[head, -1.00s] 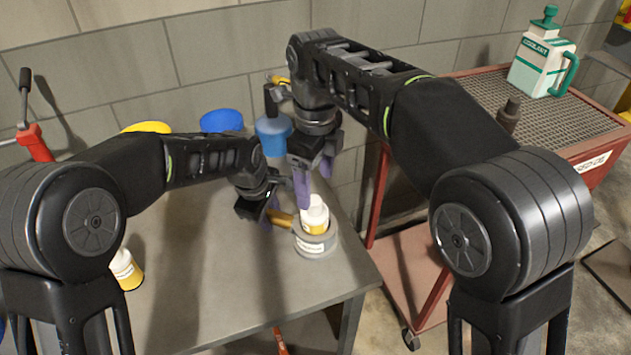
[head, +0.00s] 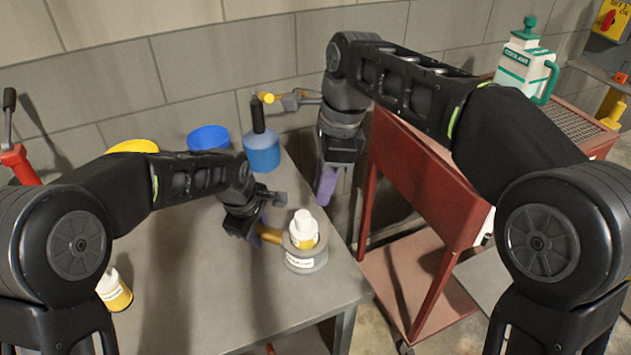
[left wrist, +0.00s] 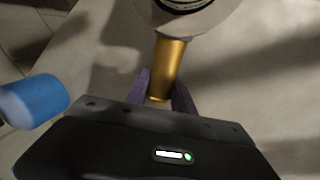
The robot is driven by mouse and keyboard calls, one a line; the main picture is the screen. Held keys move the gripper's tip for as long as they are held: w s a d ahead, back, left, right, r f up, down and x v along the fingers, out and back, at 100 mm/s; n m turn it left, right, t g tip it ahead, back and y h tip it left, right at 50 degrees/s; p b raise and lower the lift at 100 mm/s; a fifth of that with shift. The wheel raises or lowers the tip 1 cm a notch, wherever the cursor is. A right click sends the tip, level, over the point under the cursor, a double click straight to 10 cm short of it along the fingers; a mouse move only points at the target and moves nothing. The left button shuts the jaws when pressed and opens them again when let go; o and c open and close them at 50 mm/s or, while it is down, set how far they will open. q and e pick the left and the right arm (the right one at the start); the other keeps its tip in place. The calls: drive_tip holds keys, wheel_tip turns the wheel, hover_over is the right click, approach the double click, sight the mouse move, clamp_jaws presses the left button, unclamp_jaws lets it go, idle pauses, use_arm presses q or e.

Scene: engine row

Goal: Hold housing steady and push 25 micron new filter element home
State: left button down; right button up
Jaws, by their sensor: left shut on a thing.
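The grey housing (head: 307,262) with a white label stands near the table's right edge. A white-topped filter element with a yellow band (head: 303,226) sits in its opening and sticks up above the rim. I cannot read the micron figure. My left gripper (head: 262,232) is shut on the housing's gold handle (head: 269,236). The left wrist view shows the handle (left wrist: 167,65) between the purple fingers (left wrist: 160,92), with part of the housing (left wrist: 190,18) above. My right gripper (head: 326,188) hangs apart from the filter, beyond the table's right edge. Its finger gap cannot be made out.
Another white and yellow filter (head: 115,290) stands at the table's left. A blue bottle (head: 261,150), a blue container (head: 208,138) and a yellow one (head: 133,146) are at the back. A red cart (head: 425,180) with a coolant jug (head: 526,62) stands right. The middle tabletop is clear.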

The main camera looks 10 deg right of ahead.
sight(302, 215)
drive_tip(key=n, duration=0.5)
drive_tip(key=shift+s+d+r, duration=0.15)
drive_tip(key=shift+s+r, duration=0.05)
drive_tip(key=shift+r, duration=0.15)
drive_tip(key=c, duration=0.3)
drive_tip(key=n, duration=0.3)
drive_tip(key=shift+s+r+y, duration=0.1)
drive_tip(key=shift+r+y, duration=0.05)
drive_tip(key=shift+y, duration=0.15)
drive_tip(key=shift+c, duration=0.8)
drive_tip(key=n, duration=0.5)
drive_tip(key=shift+s+r+t, duration=0.15)
drive_tip(key=shift+r+t, duration=0.1)
drive_tip(key=shift+t, duration=0.05)
clamp_jaws()
drive_tip(key=n, duration=0.6)
drive_tip(key=a+n, duration=0.1)
drive_tip(key=n, duration=1.2)
drive_tip(key=shift+s+a+y, duration=0.15)
drive_tip(key=shift+a+y, duration=0.15)
drive_tip(key=shift+a, duration=0.05)
drive_tip(key=shift+x, duration=2.95)
